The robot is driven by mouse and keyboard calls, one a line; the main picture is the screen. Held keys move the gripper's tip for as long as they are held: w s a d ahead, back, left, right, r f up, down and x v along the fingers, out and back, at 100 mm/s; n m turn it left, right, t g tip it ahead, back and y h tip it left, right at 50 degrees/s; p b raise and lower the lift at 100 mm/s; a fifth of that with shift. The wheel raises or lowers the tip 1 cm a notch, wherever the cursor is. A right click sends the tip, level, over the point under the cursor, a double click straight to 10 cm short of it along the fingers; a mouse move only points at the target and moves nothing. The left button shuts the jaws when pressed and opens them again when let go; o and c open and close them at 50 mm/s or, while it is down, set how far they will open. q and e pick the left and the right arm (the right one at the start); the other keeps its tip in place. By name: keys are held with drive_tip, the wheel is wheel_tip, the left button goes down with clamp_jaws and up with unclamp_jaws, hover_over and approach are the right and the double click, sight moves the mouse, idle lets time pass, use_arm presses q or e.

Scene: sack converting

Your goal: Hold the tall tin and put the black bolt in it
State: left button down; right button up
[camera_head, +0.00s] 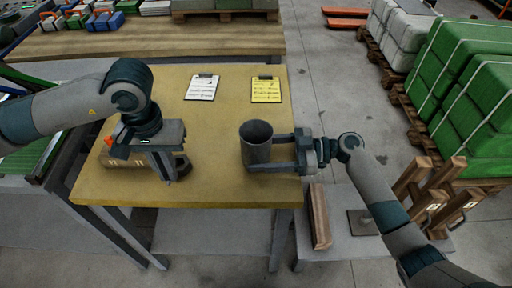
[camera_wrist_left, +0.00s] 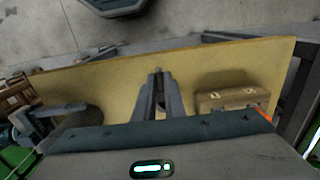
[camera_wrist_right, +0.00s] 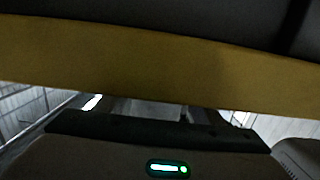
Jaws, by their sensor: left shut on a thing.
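The tall tin (camera_head: 257,145) is a dark grey open cylinder, upright near the table's front right. It also shows at the left of the left wrist view (camera_wrist_left: 82,118). My right gripper (camera_head: 268,153) reaches in from the right, with its spread fingers on either side of the tin; any contact is hard to tell. My left gripper (camera_head: 171,172) points down over the table's left part, left of the tin. In the left wrist view its fingers (camera_wrist_left: 158,88) are close together on something small, likely the black bolt, which is mostly hidden between them.
A white clipboard (camera_head: 202,87) and a yellow one (camera_head: 265,90) lie at the back. The table between the left gripper and the tin is clear.

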idle(0.3)
use_arm(q)
drive_tip(key=w+d+r, duration=0.5)
drive_tip(key=w+d, duration=0.1)
drive_tip(key=d, duration=0.4)
approach(256, 147)
drive_tip(key=w+r, duration=0.1)
drive_tip(key=w, duration=0.2)
drive_tip(key=shift+s, duration=0.15)
drive_tip(key=shift+f, duration=1.95)
drive_tip(key=c, duration=2.1)
unclamp_jaws()
